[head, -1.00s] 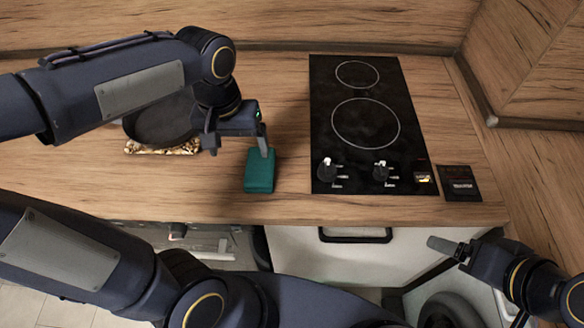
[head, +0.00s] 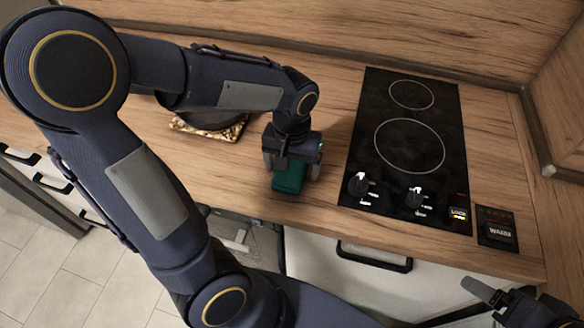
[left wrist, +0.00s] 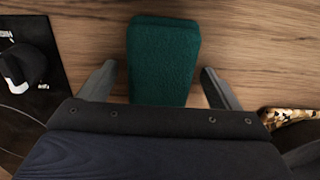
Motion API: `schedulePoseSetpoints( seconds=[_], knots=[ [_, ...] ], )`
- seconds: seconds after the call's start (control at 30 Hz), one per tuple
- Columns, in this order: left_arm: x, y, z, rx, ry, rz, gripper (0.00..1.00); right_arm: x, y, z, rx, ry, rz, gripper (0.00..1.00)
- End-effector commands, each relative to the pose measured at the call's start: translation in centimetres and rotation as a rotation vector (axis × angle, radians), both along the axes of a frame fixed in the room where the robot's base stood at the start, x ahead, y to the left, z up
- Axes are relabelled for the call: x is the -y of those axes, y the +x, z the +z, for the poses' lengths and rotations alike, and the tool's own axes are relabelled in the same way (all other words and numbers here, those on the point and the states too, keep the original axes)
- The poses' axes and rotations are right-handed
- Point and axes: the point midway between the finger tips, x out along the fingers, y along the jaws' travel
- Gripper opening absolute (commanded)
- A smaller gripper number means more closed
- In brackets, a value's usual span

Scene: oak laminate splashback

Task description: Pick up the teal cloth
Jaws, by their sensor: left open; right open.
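The teal cloth (head: 289,178) is a folded block lying on the wooden counter, left of the cooktop. My left gripper (head: 291,170) is above it, pointing down, with its fingers apart. In the left wrist view, the cloth (left wrist: 163,60) lies between the two open fingers of the left gripper (left wrist: 158,82), with bare wood showing on both sides of it. The gripper hides part of the cloth in the head view. My right gripper (head: 480,290) is at the lower right, away from the cloth, only partly in view.
A black cooktop (head: 408,150) with knobs lies to the right. A dark pan (head: 205,118) rests on a patterned mat (head: 228,132) to the left, partly behind my arm. A small dark sign (head: 497,228) lies right of the cooktop. The counter's front edge is close to the cloth.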

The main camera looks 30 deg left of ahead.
Motion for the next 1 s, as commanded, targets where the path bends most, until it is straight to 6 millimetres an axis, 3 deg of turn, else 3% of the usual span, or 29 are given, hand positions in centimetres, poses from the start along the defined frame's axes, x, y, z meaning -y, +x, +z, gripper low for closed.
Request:
schedulePoseSetpoints(
  seconds=[0.17,0.57,0.83,1.0],
  knots=[
    [0.0,0.0,0.0,0.0,0.0,0.0,0.85,0.0,0.0,0.0,0.0,0.0,0.0,0.8],
    [0.0,0.0,0.0,0.0,0.0,0.0,0.33,0.0,0.0,0.0,0.0,0.0,0.0,0.8],
    [0.0,0.0,0.3,0.001,0.0,0.0,0.33,0.0,0.0,0.0,0.0,0.0,0.0,0.8],
    [0.0,0.1,1.7,0.003,0.0,0.0,0.33,0.0,0.0,0.2,0.0,0.0,0.0,0.8]
  ],
)
